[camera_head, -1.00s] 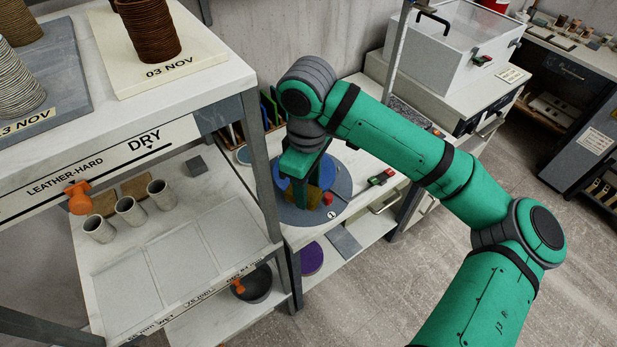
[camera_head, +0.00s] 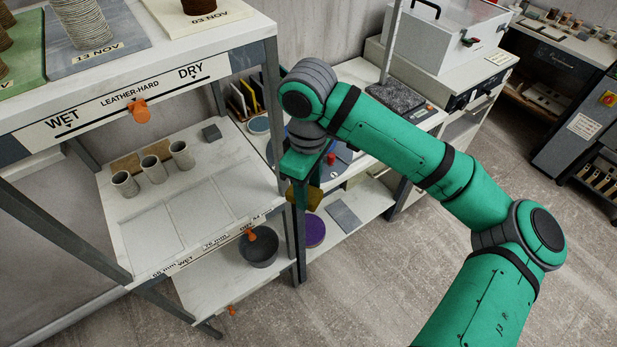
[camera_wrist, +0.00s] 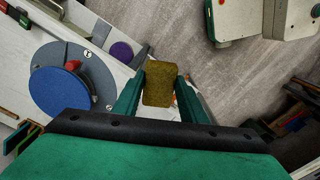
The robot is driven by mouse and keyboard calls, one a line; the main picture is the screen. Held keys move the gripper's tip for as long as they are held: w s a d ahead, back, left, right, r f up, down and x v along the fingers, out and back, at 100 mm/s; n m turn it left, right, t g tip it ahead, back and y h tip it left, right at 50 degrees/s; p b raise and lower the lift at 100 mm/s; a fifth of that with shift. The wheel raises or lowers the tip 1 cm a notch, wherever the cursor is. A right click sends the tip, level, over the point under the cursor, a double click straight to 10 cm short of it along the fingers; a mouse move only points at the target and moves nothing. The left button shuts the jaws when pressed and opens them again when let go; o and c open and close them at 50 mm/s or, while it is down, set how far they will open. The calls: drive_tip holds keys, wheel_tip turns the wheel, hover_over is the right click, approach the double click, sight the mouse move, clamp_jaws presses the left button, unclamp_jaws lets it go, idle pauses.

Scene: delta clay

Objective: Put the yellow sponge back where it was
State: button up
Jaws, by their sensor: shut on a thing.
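The yellow sponge (camera_wrist: 159,83) is a dull yellow-brown block between the two green fingers of my gripper (camera_wrist: 157,95) in the wrist view. In the head view the sponge (camera_head: 312,196) hangs under my gripper (camera_head: 303,190), partly covered by the fingers. The gripper is shut on it, and the sponge is held in the air near the front post of the shelf rack. A blue disc (camera_wrist: 66,88) on a grey round plate (camera_wrist: 95,65) lies to the left in the wrist view. The arm mostly hides this disc in the head view.
The shelf rack (camera_head: 272,120) stands left of my gripper, with several grey cups (camera_head: 153,168) on its middle shelf. A dark bowl (camera_head: 259,247) sits lower down. A purple disc (camera_head: 313,230) and a grey slab (camera_head: 343,215) lie on the lower shelf. Open floor (camera_head: 400,285) is at the right.

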drive_tip(key=w+d+f+m, duration=0.1)
drive_tip(key=f+m, duration=0.5)
drive_tip(key=f, duration=0.9)
drive_tip(key=w+d+f+m, duration=0.1)
drive_tip(key=w+f+m, duration=0.3)
drive_tip(key=f, duration=1)
drive_tip(key=m, duration=0.3)
drive_tip(key=shift+d+f, duration=0.35)
drive_tip(key=shift+f, duration=0.05)
